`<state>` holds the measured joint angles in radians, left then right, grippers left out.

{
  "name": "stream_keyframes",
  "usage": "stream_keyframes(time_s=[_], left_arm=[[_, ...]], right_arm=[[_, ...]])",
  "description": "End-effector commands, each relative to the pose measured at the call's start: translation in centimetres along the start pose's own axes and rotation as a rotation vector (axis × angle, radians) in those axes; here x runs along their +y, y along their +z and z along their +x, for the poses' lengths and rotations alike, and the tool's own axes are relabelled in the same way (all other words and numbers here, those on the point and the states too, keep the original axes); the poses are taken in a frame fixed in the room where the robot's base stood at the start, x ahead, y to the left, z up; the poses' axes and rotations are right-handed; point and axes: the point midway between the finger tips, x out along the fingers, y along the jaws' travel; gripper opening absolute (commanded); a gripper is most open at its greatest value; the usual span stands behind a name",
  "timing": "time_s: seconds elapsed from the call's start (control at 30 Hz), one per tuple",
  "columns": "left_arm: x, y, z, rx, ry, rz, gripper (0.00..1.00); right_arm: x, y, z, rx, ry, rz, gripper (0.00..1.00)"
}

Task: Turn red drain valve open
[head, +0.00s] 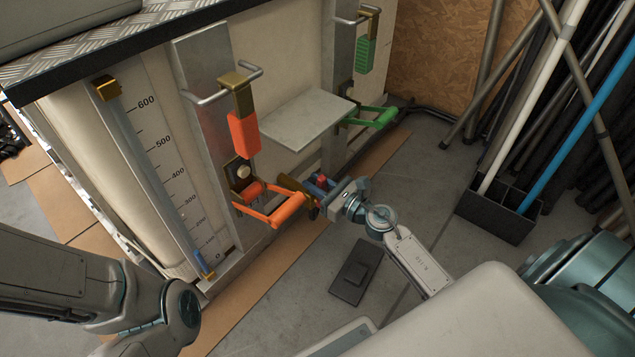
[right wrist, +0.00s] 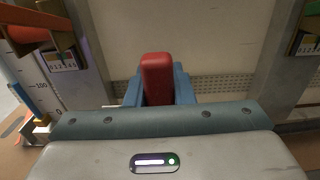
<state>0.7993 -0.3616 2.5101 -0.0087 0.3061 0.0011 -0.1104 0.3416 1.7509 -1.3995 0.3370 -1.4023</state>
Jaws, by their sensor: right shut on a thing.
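The red drain valve handle shows as a small red piece (head: 321,180) low at the front of the tank, between the orange and green levers. In the right wrist view the red handle (right wrist: 158,78) stands upright between two blue fingers. My right gripper (head: 317,187) is shut on it; its fingers also flank the handle in the right wrist view (right wrist: 158,92). The valve body and pipe behind the handle are hidden by the gripper. My left arm comes in at lower left; its gripper is out of view.
An orange lever (head: 286,209) sits just left of my right gripper, with an orange hanging grip (head: 243,133) above. A green lever (head: 374,119) and grey shelf (head: 303,116) are beyond. A black pedal-like block (head: 356,271) lies on the floor. A rack of poles (head: 497,207) stands right.

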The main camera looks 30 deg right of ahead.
Motion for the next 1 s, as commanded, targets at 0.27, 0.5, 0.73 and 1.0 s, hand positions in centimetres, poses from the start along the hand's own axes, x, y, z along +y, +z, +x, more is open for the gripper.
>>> stream_keyframes(time_s=[0.27, 0.5, 0.73, 1.0], left_arm=[[0.0, 0.0, 0.0, -0.001, 0.0, 0.0, 0.32], [0.0, 0.0, 0.0, -0.001, 0.0, 0.0, 0.32], [0.0, 0.0, 0.0, -0.001, 0.0, 0.0, 0.32], [0.0, -0.1, -0.1, -0.001, 0.0, 0.0, 0.32]], right_arm=[[0.1, -0.2, -0.1, 0.003, 0.002, -0.006, 0.0], [0.1, -0.2, -0.1, 0.003, 0.001, -0.006, 0.43], [0.1, -0.1, 0.0, 0.002, 0.001, -0.005, 0.44], [0.1, -0.2, -2.1, 0.004, 0.002, -0.006, 0.44]])
